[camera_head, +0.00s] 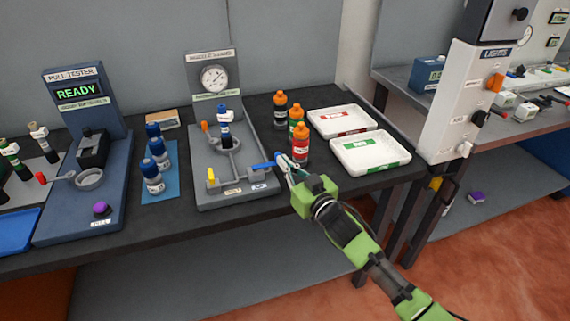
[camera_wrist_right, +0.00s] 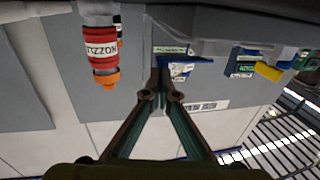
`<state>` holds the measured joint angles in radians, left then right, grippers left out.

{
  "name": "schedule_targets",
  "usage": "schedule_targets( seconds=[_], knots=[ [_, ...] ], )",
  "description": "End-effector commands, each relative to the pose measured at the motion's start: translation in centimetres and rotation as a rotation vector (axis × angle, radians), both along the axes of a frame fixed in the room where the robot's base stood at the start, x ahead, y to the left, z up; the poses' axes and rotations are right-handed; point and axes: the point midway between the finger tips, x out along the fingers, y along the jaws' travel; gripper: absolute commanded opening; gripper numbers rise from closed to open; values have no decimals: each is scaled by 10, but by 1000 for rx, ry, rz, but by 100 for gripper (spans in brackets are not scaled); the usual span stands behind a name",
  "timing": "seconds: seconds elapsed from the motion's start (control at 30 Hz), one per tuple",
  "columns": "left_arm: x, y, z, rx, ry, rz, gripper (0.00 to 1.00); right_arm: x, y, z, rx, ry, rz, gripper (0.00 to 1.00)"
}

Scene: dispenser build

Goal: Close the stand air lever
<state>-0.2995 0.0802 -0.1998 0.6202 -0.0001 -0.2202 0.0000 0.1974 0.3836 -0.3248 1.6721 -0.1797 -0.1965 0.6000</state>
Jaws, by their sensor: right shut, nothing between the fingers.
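The grey test stand (camera_head: 205,170) carries a round gauge (camera_head: 214,77) and a dark bottle with a blue cap (camera_head: 224,112) in its ring. At its front right is a blue lever (camera_head: 262,166), its handle pointing right towards my gripper. A yellow lever (camera_head: 211,176) stands upright at the front left. My right gripper (camera_head: 281,160) is shut and empty at the outer end of the blue lever. In the right wrist view the closed fingertips (camera_wrist_right: 160,82) are beside a blue part (camera_wrist_right: 188,67); I cannot tell whether they touch it. My left gripper is not in view.
Orange-capped bottles (camera_head: 301,145) stand just behind my right gripper; one red-labelled bottle (camera_wrist_right: 100,45) is close in the wrist view. White trays (camera_head: 369,153) lie to the right. Blue-capped bottles (camera_head: 152,178) and the pull tester (camera_head: 82,95) are to the left.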

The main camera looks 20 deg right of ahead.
Motion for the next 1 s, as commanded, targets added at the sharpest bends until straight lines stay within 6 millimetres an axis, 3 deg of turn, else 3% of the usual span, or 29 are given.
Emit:
schedule_targets(
  seconds=[0.47, 1.0],
  knots=[
    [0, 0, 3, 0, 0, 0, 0, 8, -3, 1, 0, -2, 0, 0],
    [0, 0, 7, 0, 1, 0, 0, 34, -6, 1, 0, -2, 1, 0]
  ],
)
